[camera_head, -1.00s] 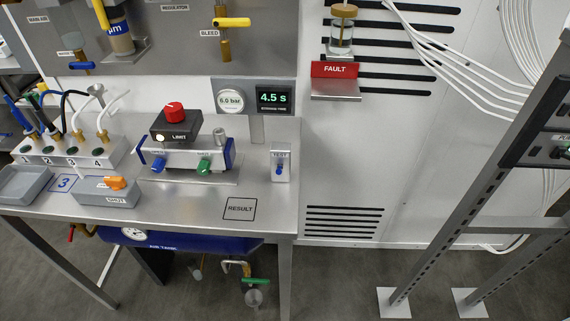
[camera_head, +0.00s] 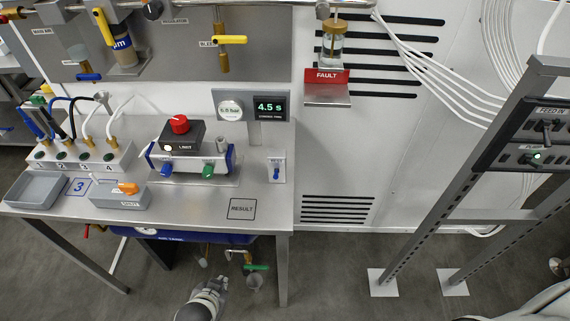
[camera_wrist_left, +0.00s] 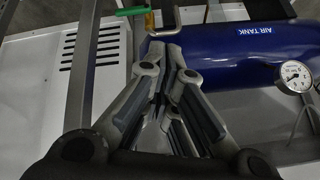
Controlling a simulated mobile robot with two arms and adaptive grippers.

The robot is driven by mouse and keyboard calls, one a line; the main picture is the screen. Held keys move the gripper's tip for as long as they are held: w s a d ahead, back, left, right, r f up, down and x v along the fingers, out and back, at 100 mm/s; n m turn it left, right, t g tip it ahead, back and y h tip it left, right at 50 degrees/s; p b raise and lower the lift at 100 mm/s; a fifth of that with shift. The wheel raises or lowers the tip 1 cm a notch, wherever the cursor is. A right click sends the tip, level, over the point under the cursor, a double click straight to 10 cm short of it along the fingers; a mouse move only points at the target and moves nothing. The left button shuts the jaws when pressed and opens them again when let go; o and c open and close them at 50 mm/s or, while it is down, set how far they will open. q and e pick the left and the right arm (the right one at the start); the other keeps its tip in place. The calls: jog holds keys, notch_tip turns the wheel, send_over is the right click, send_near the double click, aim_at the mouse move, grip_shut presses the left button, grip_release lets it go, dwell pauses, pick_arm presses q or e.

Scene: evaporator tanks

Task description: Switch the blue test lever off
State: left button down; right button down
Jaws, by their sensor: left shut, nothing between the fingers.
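The blue test lever (camera_head: 276,173) sits on a small pale plate (camera_head: 277,156) at the right end of the steel bench. It appears small; its exact position is hard to read. My left gripper (camera_head: 212,282) is low at the bottom of the head view, in front of the bench and well apart from the lever. In the left wrist view my left gripper (camera_wrist_left: 166,58) is shut and empty, with the blue air tank (camera_wrist_left: 235,50) beyond it. The lever does not show in the left wrist view. My right gripper is not in view.
The bench (camera_head: 190,205) holds a blue-ended cylinder unit with a red knob (camera_head: 179,124), a grey tray (camera_head: 36,188) and a numbered valve block (camera_head: 80,155). The bench top around the RESULT square (camera_head: 241,208) is clear. A metal rack (camera_head: 425,185) stands at the right.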

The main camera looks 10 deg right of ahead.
pick_arm(q)
jog(key=w+d+r+m+t+p, duration=0.1)
jog(key=w+d+r, duration=0.1)
jog(key=r, duration=0.4)
jog(key=w+d+r+m+t+p, duration=0.1)
jog(key=w+d+r, duration=0.1)
jog(key=r, duration=0.4)
jog(key=m+t+h+p, duration=0.1)
jog(key=m+t+h, duration=0.2)
jog(key=m+h, duration=0.1)
send_near(276, 174)
jog(key=f, duration=0.1)
jog(key=s+a+f, duration=0.1)
jog(key=f, duration=0.1)
jog(key=a+f, duration=0.1)
jog(key=shift+s+a+f, duration=0.1)
jog(key=shift+s+f, duration=0.1)
jog(key=shift+s, duration=0.15)
jog(key=d+r+m+h, duration=0.2)
jog(key=d+r+m, duration=0.2)
jog(key=d+r, duration=0.2)
jog(key=shift+d+r+t+p, duration=0.2)
jog(key=shift+r+t+p, duration=0.1)
jog(key=shift+t+p, duration=0.1)
jog(key=shift+w, duration=0.15)
